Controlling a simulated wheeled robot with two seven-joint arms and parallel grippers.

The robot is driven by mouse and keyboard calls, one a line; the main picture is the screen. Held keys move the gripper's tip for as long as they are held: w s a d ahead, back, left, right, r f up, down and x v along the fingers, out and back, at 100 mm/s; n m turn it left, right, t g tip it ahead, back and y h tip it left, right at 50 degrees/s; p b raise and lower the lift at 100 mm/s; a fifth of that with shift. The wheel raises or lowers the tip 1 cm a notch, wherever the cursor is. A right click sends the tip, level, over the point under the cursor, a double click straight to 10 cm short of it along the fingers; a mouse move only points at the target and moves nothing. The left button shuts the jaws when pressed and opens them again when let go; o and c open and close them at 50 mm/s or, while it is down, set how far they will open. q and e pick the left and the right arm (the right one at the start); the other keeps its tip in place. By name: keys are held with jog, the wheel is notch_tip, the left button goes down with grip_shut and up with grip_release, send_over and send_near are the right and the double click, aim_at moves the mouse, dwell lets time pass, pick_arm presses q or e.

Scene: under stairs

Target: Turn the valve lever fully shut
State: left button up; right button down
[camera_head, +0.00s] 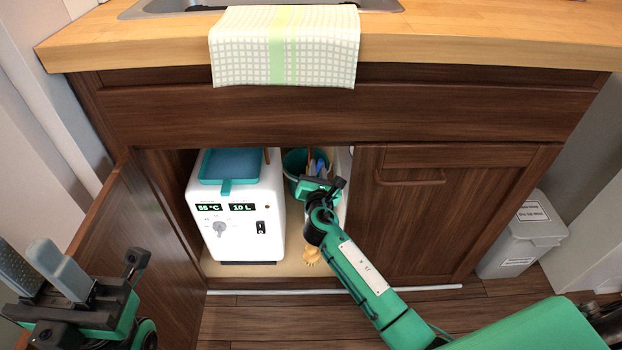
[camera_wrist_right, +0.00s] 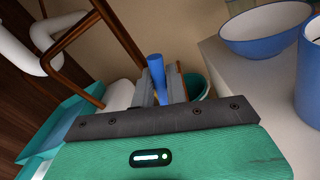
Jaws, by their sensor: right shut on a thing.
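A blue handle, which looks like the valve lever (camera_head: 319,164), shows inside the open cabinet under the sink. My right gripper (camera_head: 317,180) reaches into the cabinet and is shut on it. In the right wrist view the blue lever (camera_wrist_right: 156,68) stands up between the two grey fingers of my right gripper (camera_wrist_right: 160,85). The valve body and the lever's lower end are hidden behind the gripper. My left gripper (camera_head: 40,265) is at the lower left, outside the cabinet, with its two grey fingers apart and empty.
A white machine (camera_head: 235,225) with a teal tray (camera_head: 230,167) stands left of my right gripper. A teal bucket (camera_head: 293,160) is behind it. Copper pipes (camera_wrist_right: 120,32) run close by. The open door (camera_head: 140,240) is at left, the closed door (camera_head: 440,220) at right.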

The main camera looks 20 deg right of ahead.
jog(key=shift+d+m, duration=0.35)
jog(key=shift+m, duration=0.35)
jog(key=m+b, duration=0.1)
jog(key=d+f+m+b, duration=0.1)
jog(key=m, duration=0.1)
jog(key=d+m+b, duration=0.1)
jog(key=m, duration=0.1)
jog(key=shift+s+f+b, duration=0.25)
jog(key=shift+b, duration=0.1)
jog(key=shift+f, duration=0.1)
